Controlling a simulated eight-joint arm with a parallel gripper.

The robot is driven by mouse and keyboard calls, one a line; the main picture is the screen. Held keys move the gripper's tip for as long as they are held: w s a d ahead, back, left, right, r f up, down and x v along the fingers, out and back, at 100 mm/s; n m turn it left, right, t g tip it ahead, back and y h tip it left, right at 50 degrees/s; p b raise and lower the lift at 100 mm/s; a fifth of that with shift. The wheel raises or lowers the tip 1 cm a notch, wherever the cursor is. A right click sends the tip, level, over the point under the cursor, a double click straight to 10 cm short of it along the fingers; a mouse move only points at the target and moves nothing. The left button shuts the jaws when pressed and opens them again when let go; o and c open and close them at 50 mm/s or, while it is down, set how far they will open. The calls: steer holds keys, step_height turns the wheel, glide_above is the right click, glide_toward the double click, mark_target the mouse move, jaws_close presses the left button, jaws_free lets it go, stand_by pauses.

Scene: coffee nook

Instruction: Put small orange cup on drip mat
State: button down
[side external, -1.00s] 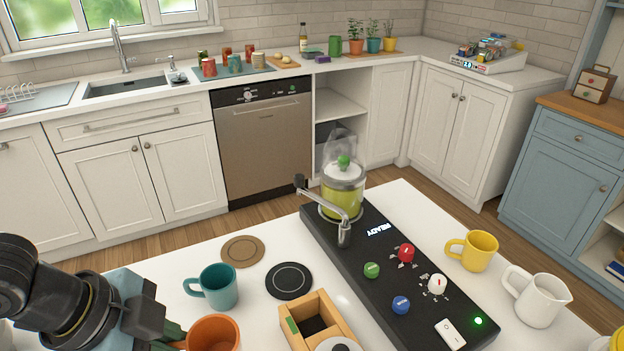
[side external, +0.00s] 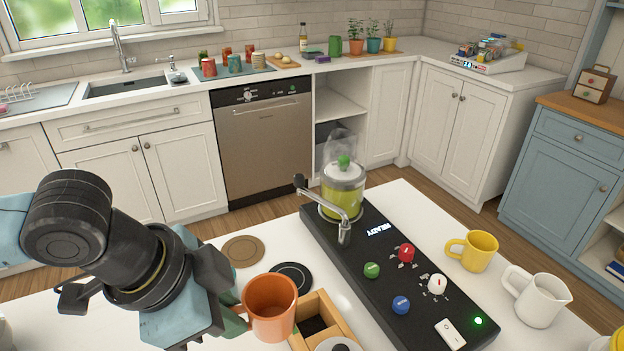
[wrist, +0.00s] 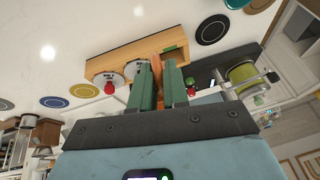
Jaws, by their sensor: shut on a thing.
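The small orange cup (side external: 271,310) is upright in the side view, held above the table in front of the wooden box. My gripper (side external: 238,316) is shut on its left side, and the fingers are partly hidden. A black ringed mat also shows in the wrist view (wrist: 212,29).
A brown round coaster (side external: 242,249) lies left of the black mat. The wooden box (side external: 322,305) stands close to the cup's right. The black machine (side external: 385,268) with its crank, a yellow mug (side external: 474,252) and a white pitcher (side external: 537,298) are farther right.

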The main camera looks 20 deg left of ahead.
mark_target(253, 288)
steer(key=shift+n, duration=0.5)
steer(key=w, duration=0.3)
steer(key=w+d, duration=0.1)
steer(key=shift+w+d+f, duration=0.1)
steer(key=shift+w+f, duration=0.1)
steer(key=shift+f, duration=0.05)
steer(key=shift+w+f, duration=0.2)
steer(key=shift+w, duration=0.35)
steer(key=w+a+f, duration=0.2)
steer(key=w, duration=0.1)
steer(key=w+a+f, duration=0.1)
steer(key=w+f, duration=0.2)
steer(key=w+a+f, duration=0.2)
steer(key=w, duration=0.2)
steer(key=shift+a+f, duration=0.25)
steer(key=shift+a, duration=0.1)
steer(key=shift+f, duration=1.7)
steer(key=c, duration=1.1)
jaws_free()
steer(key=shift+f, duration=0.1)
